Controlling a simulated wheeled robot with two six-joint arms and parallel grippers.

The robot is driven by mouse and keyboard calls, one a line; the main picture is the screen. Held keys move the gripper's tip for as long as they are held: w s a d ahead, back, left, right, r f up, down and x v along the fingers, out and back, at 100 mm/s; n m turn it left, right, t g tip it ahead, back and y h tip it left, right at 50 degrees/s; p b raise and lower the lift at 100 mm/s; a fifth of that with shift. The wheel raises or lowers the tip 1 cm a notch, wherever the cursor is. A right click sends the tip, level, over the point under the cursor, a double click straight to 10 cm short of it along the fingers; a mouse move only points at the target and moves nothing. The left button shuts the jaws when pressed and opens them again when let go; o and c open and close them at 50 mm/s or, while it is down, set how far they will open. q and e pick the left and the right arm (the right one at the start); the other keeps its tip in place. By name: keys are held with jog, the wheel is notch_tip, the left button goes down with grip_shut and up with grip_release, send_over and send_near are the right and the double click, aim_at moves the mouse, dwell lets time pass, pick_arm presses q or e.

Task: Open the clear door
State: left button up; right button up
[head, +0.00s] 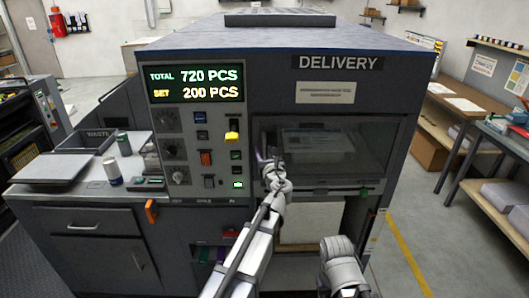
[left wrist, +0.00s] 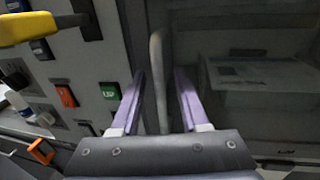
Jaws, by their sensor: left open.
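The clear door (head: 375,150) is a dark see-through panel on the front of the delivery unit, below the DELIVERY sign; it looks shut. A pale printed sheet or stack shows through it, also in the left wrist view. A light vertical bar handle (left wrist: 157,75) stands at the door's left side. My left gripper (head: 273,160) is at that left edge of the door. In the left wrist view its two purple fingers (left wrist: 158,90) are open, one on each side of the bar, with gaps visible. My right arm shows low in the head view, but its fingers do not.
A control panel with buttons, a yellow lever (head: 232,137) and a lit counter display (head: 197,84) lies left of the door. A counter (head: 85,190) with a waste opening and small containers is farther left.

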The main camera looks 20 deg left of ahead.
pick_arm(q)
grip_shut()
dwell(0.3)
dwell(1.1)
